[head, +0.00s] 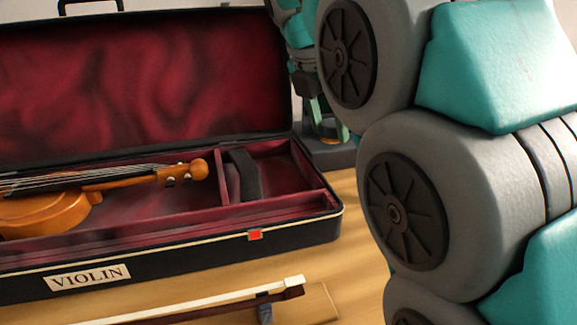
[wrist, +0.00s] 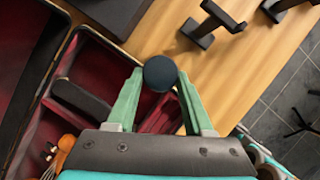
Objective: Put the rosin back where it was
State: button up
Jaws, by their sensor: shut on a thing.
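My gripper (head: 317,112) is behind the right end of the violin case (head: 190,247) in the head view, partly hidden by my arm. In the wrist view my gripper (wrist: 159,76) is shut on a round, dark-topped rosin (wrist: 160,72), held between the two green fingertips. An amber part of the rosin (head: 329,139) seems to show below the fingers in the head view. The open case has a red-lined small compartment (head: 285,168) at its right end. The rosin appears over the table just outside the case's edge in the wrist view; its height is unclear.
A violin (head: 60,208) lies in the case, with a dark strip (head: 243,175) beside its scroll. A bow (head: 200,303) lies in front. A dark block (head: 332,156) stands by the case's back right corner. The wrist view shows dark stands (wrist: 205,28) on the wooden table (wrist: 235,75).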

aim_at(287, 180)
jog(key=w+a+f+n, duration=0.1)
jog(key=w+a+n, duration=0.2)
jog(key=a, duration=0.5)
jog(key=shift+t+y, duration=0.4)
jog(key=shift+w+d+f, duration=0.1)
jog(key=shift+f, duration=2.4)
jog(key=shift+w+d+f, duration=0.1)
jog(key=shift+f, duration=2.4)
jog(key=o, duration=1.2)
jog(key=shift+f, duration=0.15)
jog(key=v, duration=1.2)
jog(key=shift+a+b, duration=0.1)
jog(key=shift+b, duration=0.2)
